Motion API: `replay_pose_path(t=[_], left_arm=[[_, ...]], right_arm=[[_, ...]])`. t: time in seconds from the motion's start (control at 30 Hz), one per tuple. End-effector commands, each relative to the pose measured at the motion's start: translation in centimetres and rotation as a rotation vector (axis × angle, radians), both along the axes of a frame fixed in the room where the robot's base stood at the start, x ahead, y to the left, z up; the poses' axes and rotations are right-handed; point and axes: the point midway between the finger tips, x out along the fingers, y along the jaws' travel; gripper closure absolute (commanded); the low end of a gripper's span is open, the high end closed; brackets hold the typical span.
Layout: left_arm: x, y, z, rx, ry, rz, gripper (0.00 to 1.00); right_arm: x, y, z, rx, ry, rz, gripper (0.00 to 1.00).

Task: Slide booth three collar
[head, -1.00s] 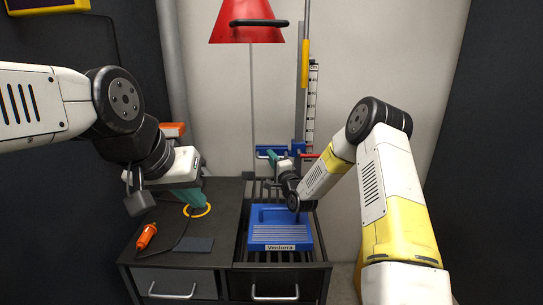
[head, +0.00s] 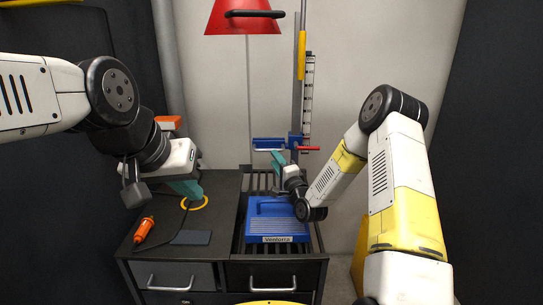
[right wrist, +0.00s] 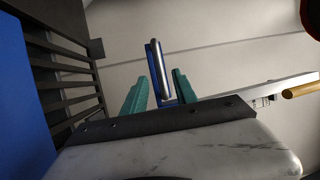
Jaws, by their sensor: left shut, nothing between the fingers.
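The collar (head: 295,142) is a blue block on the upright rail in front of the back wall, with a blue arm and silver bar to its left and a red lever to its right. My right gripper (head: 281,159) is just below the bar in the head view. In the right wrist view its teal fingers (right wrist: 160,90) are apart, with the silver bar (right wrist: 160,65) showing in the gap and reaching past the tips; contact cannot be told. My left gripper (head: 191,189) is shut and empty, over the dark cabinet by a yellow ring (head: 203,206).
A blue box (head: 278,227) stands on the slatted rack below the collar. An orange tool (head: 143,230) and a dark pad (head: 192,238) lie on the cabinet top. A red hood (head: 243,17) hangs above. A scale strip (head: 308,95) runs beside the rail. Dark curtains flank the booth.

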Motion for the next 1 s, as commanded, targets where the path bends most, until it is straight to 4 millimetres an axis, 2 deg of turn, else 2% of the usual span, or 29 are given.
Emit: replay_pose_path(t=[0.13,0.43,0.6,0.8,0.9,1.0], left_arm=[[0.0,0.0,0.0,0.0,0.0,0.0,1.0],[0.0,0.0,0.0,0.0,0.0,0.0,1.0],[0.0,0.0,0.0,0.0,0.0,0.0,1.0],[0.0,0.0,0.0,0.0,0.0,0.0,1.0],[0.0,0.0,0.0,0.0,0.0,0.0,1.0],[0.0,0.0,0.0,0.0,0.0,0.0,1.0]], right_arm=[[-0.6,-0.3,-0.1,0.0,0.0,-0.001,0.66],[-0.4,-0.4,0.2,0.001,0.011,-0.005,0.66],[0.6,-0.9,1.5,0.003,0.155,-0.027,0.66],[0.1,-0.5,2.6,0.007,0.344,-0.012,0.66],[0.0,-0.2,2.7,0.006,0.386,-0.002,0.66],[0.7,0.3,2.5,0.007,0.395,0.0,0.66]])
